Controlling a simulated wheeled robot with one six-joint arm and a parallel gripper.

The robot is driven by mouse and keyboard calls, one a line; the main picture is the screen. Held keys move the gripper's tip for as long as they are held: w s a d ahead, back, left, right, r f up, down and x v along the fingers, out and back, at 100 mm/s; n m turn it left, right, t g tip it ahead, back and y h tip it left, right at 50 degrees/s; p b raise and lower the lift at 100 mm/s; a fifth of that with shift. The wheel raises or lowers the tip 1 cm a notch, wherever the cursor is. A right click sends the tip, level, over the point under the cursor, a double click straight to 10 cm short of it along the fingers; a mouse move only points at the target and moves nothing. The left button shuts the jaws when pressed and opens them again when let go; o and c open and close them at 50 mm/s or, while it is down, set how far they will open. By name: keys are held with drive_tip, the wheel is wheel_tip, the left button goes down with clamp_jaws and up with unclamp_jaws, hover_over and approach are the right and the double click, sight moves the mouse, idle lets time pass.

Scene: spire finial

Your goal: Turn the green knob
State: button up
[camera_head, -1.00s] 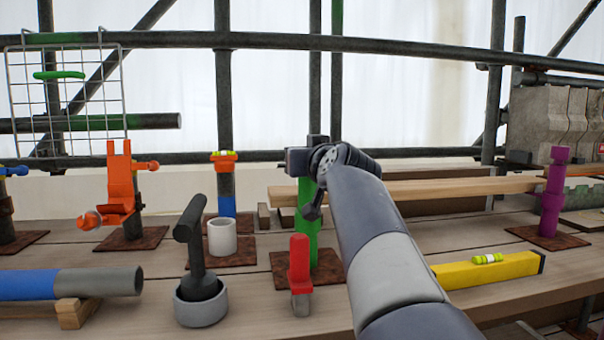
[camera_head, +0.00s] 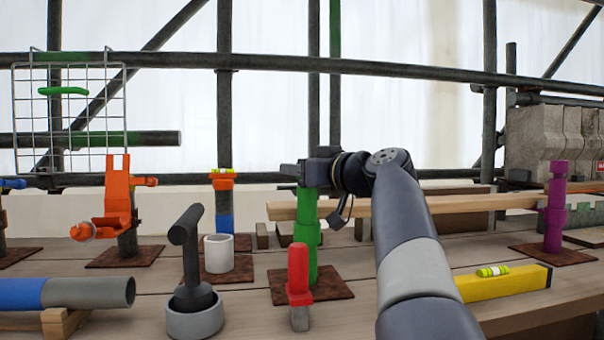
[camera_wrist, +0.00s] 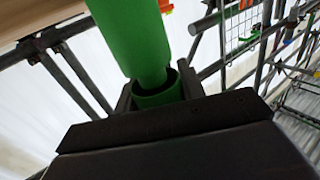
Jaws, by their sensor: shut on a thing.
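A green post (camera_head: 306,228) stands upright on a rusty brown plate at the middle of the bench in the head view. My gripper (camera_head: 308,172) is at the post's top, reaching in from the right, and covers the green knob there. In the wrist view the thick green post (camera_wrist: 130,35) runs up from between my gripper's fingers (camera_wrist: 158,97). A green rounded end, seemingly the knob (camera_wrist: 158,95), sits between the two dark fingers, which are shut on it. How far the knob has turned is hidden.
A red-handled piece (camera_head: 299,270) stands just in front of the post. A grey cup with a dark hammer-shaped tool (camera_head: 190,250) and a white cup (camera_head: 219,252) are to the left. A yellow level (camera_head: 505,282) and a purple post (camera_head: 555,205) are to the right. Timber planks (camera_head: 430,205) lie behind.

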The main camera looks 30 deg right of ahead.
drive_tip(key=n+y, duration=0.1)
drive_tip(key=y, duration=0.1)
drive_tip(key=n+g+y+p, duration=0.1)
drive_tip(key=y, duration=0.1)
drive_tip(key=shift+a+r+n+g, duration=0.1)
drive_tip(key=shift+n+g, duration=0.2)
drive_tip(key=shift+n, duration=0.1)
drive_tip(key=n+g+y+p, duration=0.2)
drive_tip(key=y+p, duration=0.1)
drive_tip(key=n+g+y+p, duration=0.1)
drive_tip(key=shift+s+a+r+n+g+y, duration=0.2)
drive_tip(key=shift+a+r+n+g+y, duration=0.1)
drive_tip(key=shift+y, duration=0.1)
drive_tip(key=n+g+y+p, duration=0.1)
drive_tip(key=p, duration=0.1)
drive_tip(key=n+g+y+p, duration=0.1)
drive_tip(key=g+p, duration=0.1)
drive_tip(key=n+g+y+p, duration=0.1)
drive_tip(key=n+p, duration=0.1)
drive_tip(key=shift+s+a+g, duration=0.2)
drive_tip(key=shift+s+g, duration=0.1)
drive_tip(key=shift+g, duration=0.1)
drive_tip(key=shift+s+f+n+g+y+p, duration=0.15)
drive_tip(key=shift+n+g+y+p, duration=0.35)
drive_tip(key=shift+n+g+p, duration=0.5)
drive_tip(key=shift+g+p, duration=0.4)
drive_tip(key=o, duration=1)
drive_tip(key=shift+f, duration=0.15)
